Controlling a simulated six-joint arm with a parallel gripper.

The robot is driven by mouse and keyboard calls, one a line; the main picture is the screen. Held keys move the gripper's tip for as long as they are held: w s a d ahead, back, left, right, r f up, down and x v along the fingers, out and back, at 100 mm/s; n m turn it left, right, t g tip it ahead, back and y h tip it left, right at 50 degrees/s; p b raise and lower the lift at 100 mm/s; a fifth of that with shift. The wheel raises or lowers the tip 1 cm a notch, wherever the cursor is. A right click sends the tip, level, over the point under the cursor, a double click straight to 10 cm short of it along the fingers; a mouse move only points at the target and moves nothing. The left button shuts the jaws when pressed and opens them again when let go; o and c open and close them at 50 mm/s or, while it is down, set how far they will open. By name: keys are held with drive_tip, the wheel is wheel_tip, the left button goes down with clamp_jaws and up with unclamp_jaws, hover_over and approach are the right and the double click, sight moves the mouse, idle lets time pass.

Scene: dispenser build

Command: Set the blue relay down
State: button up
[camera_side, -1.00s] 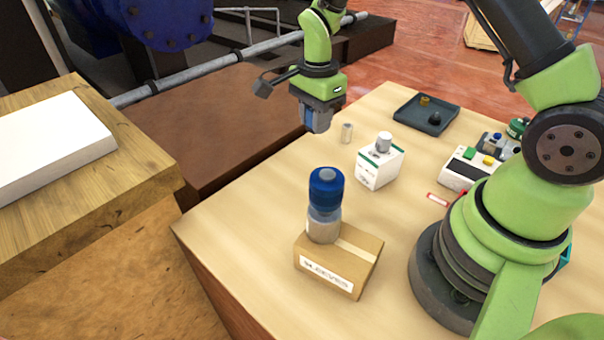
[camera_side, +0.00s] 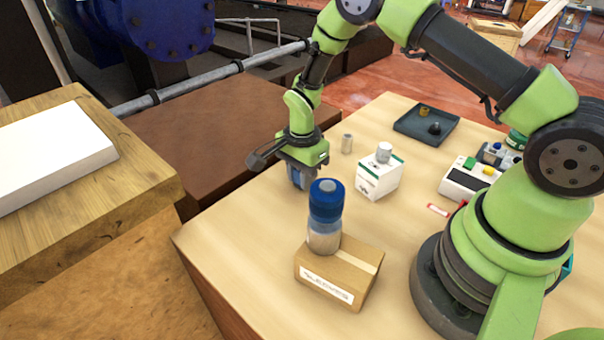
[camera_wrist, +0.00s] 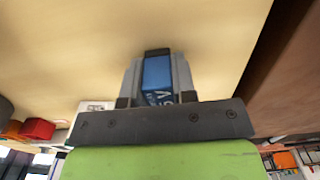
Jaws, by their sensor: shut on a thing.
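My gripper (camera_side: 301,178) is low over the wooden table, left of the white box. It is shut on the blue relay (camera_wrist: 157,76), whose blue face with white lettering shows between the two fingers in the wrist view. In the side view the relay is mostly covered by my gripper and only some blue shows under it. The relay is at or just above the tabletop (camera_side: 240,235); I cannot tell whether it touches.
A blue-capped bottle (camera_side: 326,205) stands on a cardboard box (camera_side: 340,275) in front. A dark tray (camera_side: 420,137) lies at the back. The table's left edge is close.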

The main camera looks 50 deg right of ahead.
drive_tip(key=o, duration=0.9)
drive_tip(key=shift+f, duration=0.1)
wheel_tip(320, 180, up, 21)
drive_tip(key=s+n+t, duration=0.2)
drive_tip(key=s+n, duration=0.1)
drive_tip(key=s+a+r+n+t+y, duration=0.1)
drive_tip(key=s+a+r+n+t, duration=0.1)
drive_tip(key=s+r+n, duration=0.3)
drive_tip(key=s+a+r+n+t+y, duration=0.1)
drive_tip(key=s+r+n+t, duration=0.2)
drive_tip(key=s, duration=0.9)
wheel_tip(320, 180, up, 2)
drive_tip(key=n, duration=0.3)
drive_tip(key=shift+s+a, duration=0.35)
